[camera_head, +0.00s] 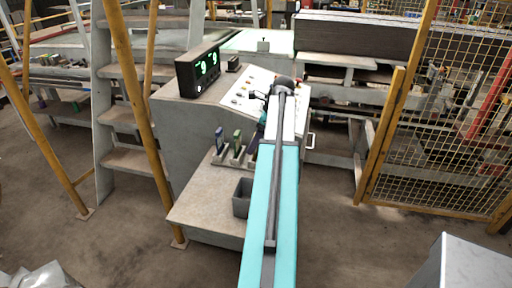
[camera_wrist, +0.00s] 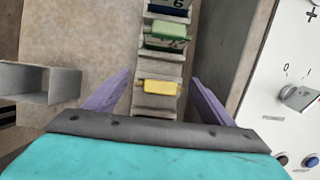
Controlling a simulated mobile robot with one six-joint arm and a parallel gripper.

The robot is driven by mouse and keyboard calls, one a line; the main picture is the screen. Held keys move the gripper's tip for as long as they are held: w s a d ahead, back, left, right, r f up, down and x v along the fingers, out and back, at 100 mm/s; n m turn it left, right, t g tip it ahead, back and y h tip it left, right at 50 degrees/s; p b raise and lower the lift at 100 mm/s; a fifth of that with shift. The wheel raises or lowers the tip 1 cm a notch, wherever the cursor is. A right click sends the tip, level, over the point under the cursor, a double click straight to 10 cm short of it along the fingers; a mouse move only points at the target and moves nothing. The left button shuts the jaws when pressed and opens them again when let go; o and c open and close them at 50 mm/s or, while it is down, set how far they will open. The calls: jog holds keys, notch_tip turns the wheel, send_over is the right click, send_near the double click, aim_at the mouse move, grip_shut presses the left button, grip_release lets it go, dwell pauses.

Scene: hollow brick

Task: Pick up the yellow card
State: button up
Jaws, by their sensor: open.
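The yellow card (camera_wrist: 159,87) stands in a slot of a grey stepped rack (camera_wrist: 153,104) in the wrist view, seen nearly edge-on from above. My gripper (camera_wrist: 158,77) is open, with one purple finger on each side of the yellow card and a gap on both sides. How far the fingertips are above the card is hard to tell. A green card (camera_wrist: 170,30) and a blue card (camera_wrist: 168,9) stand in the slots beyond. In the head view the green card (camera_head: 237,141) and blue card (camera_head: 219,139) show; I cannot make out the yellow one behind my arm.
A grey open bin (camera_wrist: 40,83) lies left of the rack; it also shows in the head view (camera_head: 242,197). A sloped control panel (camera_wrist: 285,85) with a knob and buttons rises close on the right. A display box (camera_head: 198,70) stands on the console.

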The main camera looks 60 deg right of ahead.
jog(key=shift+c, duration=0.3)
jog(key=c, duration=1.1)
jog(key=shift+r, duration=0.2)
jog(key=shift+r+b, duration=1.45)
jog(key=shift+r, duration=3.4)
